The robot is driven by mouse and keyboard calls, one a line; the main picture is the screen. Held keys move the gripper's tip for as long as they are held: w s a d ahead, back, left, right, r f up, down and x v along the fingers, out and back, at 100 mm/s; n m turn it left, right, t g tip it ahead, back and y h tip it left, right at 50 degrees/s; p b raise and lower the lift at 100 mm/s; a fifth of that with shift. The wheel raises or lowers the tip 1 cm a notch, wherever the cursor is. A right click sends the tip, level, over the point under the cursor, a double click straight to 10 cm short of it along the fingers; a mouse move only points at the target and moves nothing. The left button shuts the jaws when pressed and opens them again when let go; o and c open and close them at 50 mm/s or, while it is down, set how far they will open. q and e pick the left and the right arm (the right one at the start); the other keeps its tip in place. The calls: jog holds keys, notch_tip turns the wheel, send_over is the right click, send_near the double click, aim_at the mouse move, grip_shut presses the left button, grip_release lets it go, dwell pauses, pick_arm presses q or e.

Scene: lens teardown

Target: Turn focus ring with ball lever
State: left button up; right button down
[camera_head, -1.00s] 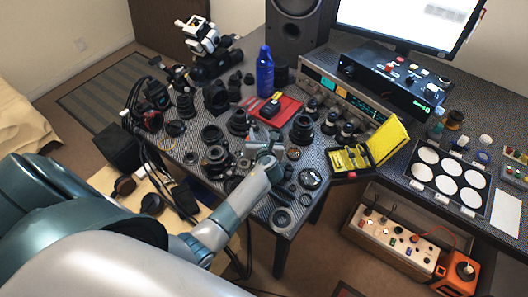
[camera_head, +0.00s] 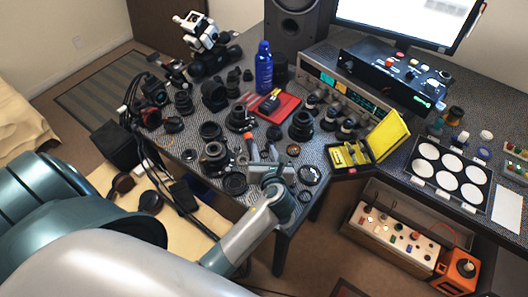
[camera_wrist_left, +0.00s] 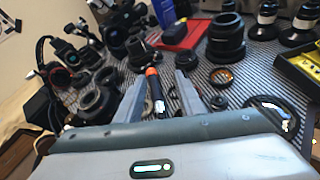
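My left gripper (camera_head: 263,150) is over the front part of the workbench, among the camera lenses. Its two fingers are apart and point away from me. In the left wrist view, a dark lever with an orange tip (camera_wrist_left: 152,74) shows between the fingers (camera_wrist_left: 160,92), closer to the left one, with a gap to the right one. The lever's lower end is hidden behind the gripper body, so I cannot tell which ring it joins. In the head view a black lens (camera_head: 214,157) stands left of the gripper. My right gripper is not in view.
More lenses (camera_head: 302,126) stand behind the gripper, near a red tray (camera_head: 288,104) and a blue bottle (camera_head: 264,70). A yellow open case (camera_head: 388,135) lies to the right. Loose rings (camera_head: 309,175) lie beside the gripper. The bench is crowded.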

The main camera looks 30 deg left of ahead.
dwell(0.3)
pick_arm(q)
jog(key=shift+w, duration=0.35)
jog(key=w+a+n+h, duration=0.1)
jog(key=w, duration=0.1)
jog(key=w+n+g+h, duration=0.1)
jog(key=w, duration=0.1)
jog(key=w+a+f+n, duration=0.1)
jog(key=w, duration=0.2)
jog(key=shift+w+a+f+g+h, duration=0.1)
jog(key=shift+a+g+h, duration=0.2)
jog(key=shift+h, duration=0.1)
jog(key=w+a+r+n+g+h+b, duration=0.1)
jog(key=w+a+r+n+g+h, duration=0.1)
jog(key=a+r+n+g+h, duration=0.4)
jog(key=a+r+n, duration=0.1)
jog(key=a+r, duration=0.3)
jog(key=r, duration=0.3)
jog(key=shift+w+a+n+g, duration=0.15)
jog(key=shift+w+n+g, duration=0.15)
jog(key=shift+w, duration=0.1)
